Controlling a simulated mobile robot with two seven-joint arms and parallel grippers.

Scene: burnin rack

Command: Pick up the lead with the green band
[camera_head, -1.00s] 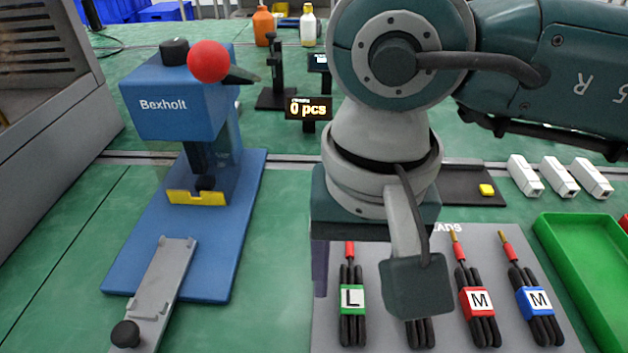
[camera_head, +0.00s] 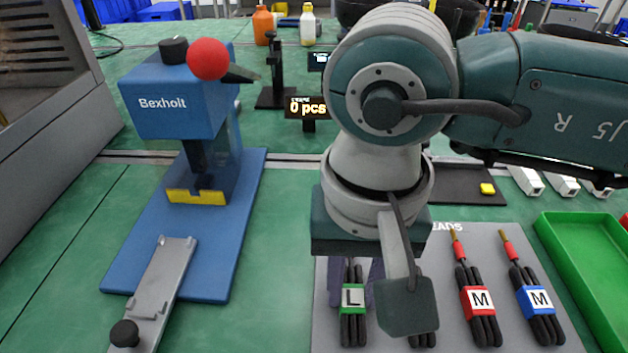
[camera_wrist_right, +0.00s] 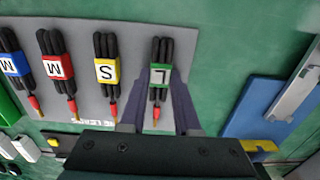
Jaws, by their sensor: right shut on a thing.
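The lead with the green band (camera_head: 353,299), marked L, lies on the grey leads mat (camera_head: 450,260), at the left of the row. It also shows in the right wrist view (camera_wrist_right: 160,76). My right gripper (camera_wrist_right: 160,84) is shut on this lead, with one purple finger on each side near the green band. In the head view my right arm hides part of the gripper and the lead's upper end. The lead shows no clear gap above the mat. My left gripper is not in view.
Beside it lie a yellow-band lead marked S (camera_wrist_right: 106,72), a red-band M lead (camera_head: 478,301) and a blue-band M lead (camera_head: 535,300). A green tray (camera_head: 545,232) is at right. A blue Bexholt press (camera_head: 180,105) stands left. Green table between is clear.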

